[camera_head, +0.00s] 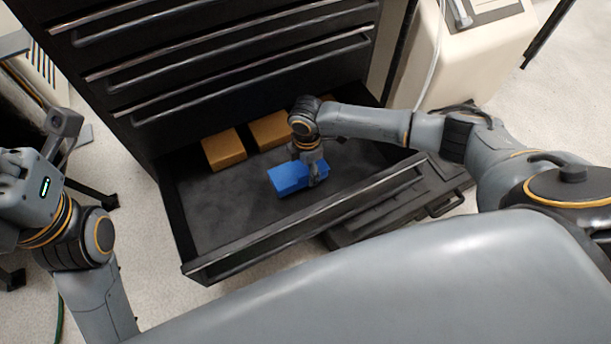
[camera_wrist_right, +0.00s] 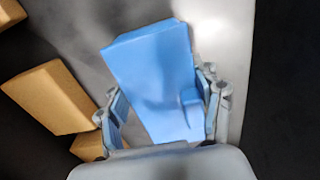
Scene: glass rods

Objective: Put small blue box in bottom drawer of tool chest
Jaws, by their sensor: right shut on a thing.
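The small blue box (camera_head: 288,178) is inside the open bottom drawer (camera_head: 215,215) of the black tool chest (camera_head: 130,100) in the head view. My right gripper (camera_head: 314,174) reaches down into the drawer and is shut on the box. In the right wrist view the blue box (camera_wrist_right: 150,75) sits between the two fingers of the right gripper (camera_wrist_right: 162,115). I cannot tell whether the box touches the drawer floor. My left gripper is not clearly in view; part of my left arm shows at the left.
Orange-brown boxes (camera_head: 224,150) lie along the back of the drawer. The drawer's left and front floor is bare. The drawer front with its long handle (camera_head: 300,225) stands between me and the box. A black case (camera_head: 440,200) lies on the floor at right.

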